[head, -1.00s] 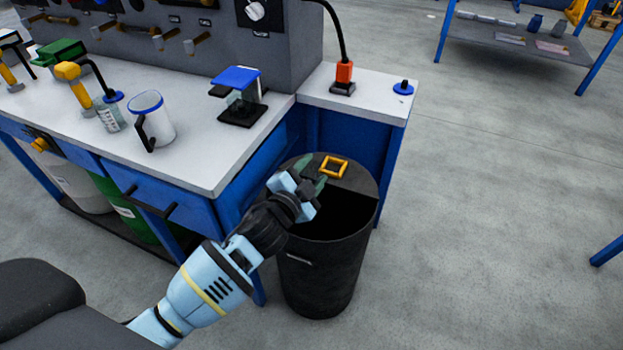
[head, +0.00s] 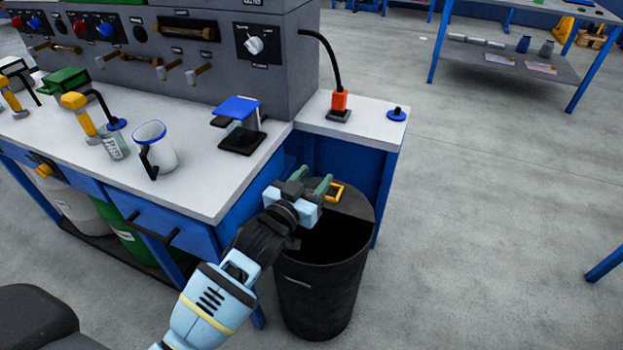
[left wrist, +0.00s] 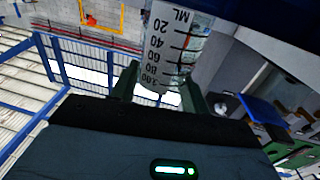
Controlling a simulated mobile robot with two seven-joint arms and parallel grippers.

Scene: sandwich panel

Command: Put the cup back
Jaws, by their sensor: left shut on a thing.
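My left gripper (head: 308,186) is above the black bin, in front of the bench's right corner. In the left wrist view its two green fingers (left wrist: 158,88) stand either side of a pale graduated cup (left wrist: 172,42) with ML marks, which appear upside down. The gripper is shut on this cup; it hardly shows in the head view. A white mug with a blue rim and dark handle (head: 158,150) stands on the bench, well left of the gripper. My right gripper is not in view.
The floor right of the bin is clear.

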